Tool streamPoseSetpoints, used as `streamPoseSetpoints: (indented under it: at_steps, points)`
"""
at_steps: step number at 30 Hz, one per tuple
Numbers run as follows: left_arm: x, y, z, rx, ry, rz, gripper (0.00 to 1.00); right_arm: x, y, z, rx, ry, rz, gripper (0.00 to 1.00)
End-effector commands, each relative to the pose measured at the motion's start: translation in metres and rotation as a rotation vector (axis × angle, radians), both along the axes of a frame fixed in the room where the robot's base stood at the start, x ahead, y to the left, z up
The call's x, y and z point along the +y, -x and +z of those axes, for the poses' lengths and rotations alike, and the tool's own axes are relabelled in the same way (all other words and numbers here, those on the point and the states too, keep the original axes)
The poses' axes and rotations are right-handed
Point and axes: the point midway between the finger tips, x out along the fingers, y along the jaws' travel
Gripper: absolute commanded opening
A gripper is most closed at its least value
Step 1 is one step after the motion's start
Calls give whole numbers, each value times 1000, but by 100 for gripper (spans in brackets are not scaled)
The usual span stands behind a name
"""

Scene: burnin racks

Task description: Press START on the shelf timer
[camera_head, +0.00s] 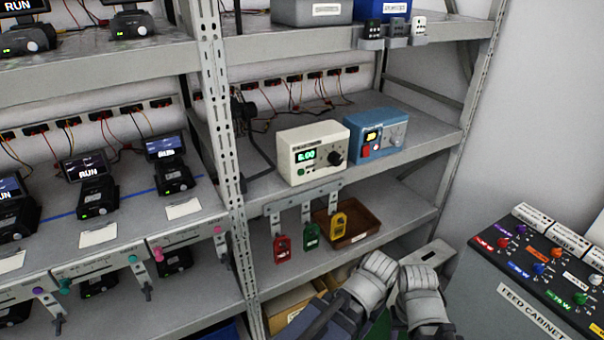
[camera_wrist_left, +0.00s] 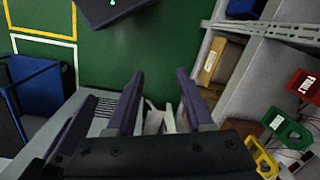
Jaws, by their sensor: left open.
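Two small instruments stand side by side on the middle shelf (camera_head: 258,205) in the head view. The left one is a cream box (camera_head: 316,151) with a green display reading about 6.00, small buttons and a black knob. The right one is a blue box (camera_head: 376,137) with an amber display, a red control and a grey knob. Their lettering is too small to read, so I cannot tell which is the timer. My left gripper (camera_wrist_left: 160,100) is open in the left wrist view, below shelf height over green floor. Its fingers hold nothing visible. My right gripper's fingers are not visible.
Red (camera_head: 282,248), green (camera_head: 311,235) and yellow (camera_head: 338,226) tags hang below the instruments. A brown tray (camera_head: 362,236) sits behind them. A perforated upright (camera_head: 226,130) stands left of the instruments. A blue bin (camera_wrist_left: 35,90) is at left.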

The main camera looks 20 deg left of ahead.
Motion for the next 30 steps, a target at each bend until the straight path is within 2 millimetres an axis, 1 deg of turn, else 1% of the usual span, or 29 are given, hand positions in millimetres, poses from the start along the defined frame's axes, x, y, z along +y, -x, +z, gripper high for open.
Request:
streamPoseSetpoints:
  at_steps: [1,2,13,30]
  points:
    - [0,0,0,0,0,0,45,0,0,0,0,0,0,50]
    - [0,0,0,0,0,0,42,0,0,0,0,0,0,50]
    - [0,0,0,0,0,0,0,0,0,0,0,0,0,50]
    - [0,0,0,0,0,0,0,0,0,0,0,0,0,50]
